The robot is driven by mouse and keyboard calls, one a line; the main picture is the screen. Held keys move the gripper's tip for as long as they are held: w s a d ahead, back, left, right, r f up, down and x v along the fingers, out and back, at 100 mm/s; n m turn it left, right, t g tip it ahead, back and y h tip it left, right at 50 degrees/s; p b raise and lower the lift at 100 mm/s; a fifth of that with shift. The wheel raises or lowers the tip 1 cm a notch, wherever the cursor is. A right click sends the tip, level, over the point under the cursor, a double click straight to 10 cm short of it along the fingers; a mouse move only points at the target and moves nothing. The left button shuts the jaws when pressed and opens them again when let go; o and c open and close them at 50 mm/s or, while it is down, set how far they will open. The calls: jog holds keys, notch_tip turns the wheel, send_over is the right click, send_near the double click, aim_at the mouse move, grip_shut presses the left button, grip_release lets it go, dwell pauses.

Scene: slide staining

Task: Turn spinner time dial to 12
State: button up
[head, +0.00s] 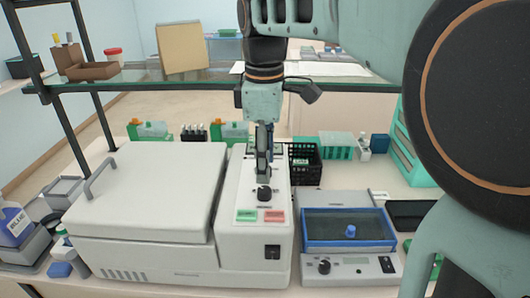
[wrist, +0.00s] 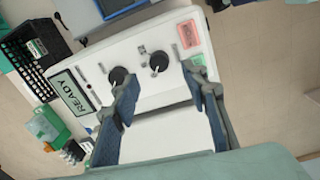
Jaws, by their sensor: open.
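The spinner (head: 150,195) is a white machine with a closed lid and a control panel on its right side. Its panel carries two black dials; the labels are too small to tell which sets time. The dial nearer the buttons (wrist: 159,62) shows between my fingertips in the wrist view and also in the head view (head: 264,193). The other dial (wrist: 119,75) is beside my left fingertip, partly covered. My gripper (wrist: 160,76) is open and empty above the panel; contact with a dial cannot be told. It also shows in the head view (head: 264,170).
The panel has a READY display (wrist: 75,92), a green button (head: 246,215), a red button (head: 275,215) and a black switch (head: 272,252). A blue-rimmed bath (head: 348,243) stands to the right. A black crate (head: 305,165) is behind. A glass shelf (head: 160,80) spans behind my arm.

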aim_at(265, 190)
jog(key=f, duration=0.7)
jog(key=shift+w+f, duration=0.15)
jog(key=shift+w, duration=0.1)
grip_shut()
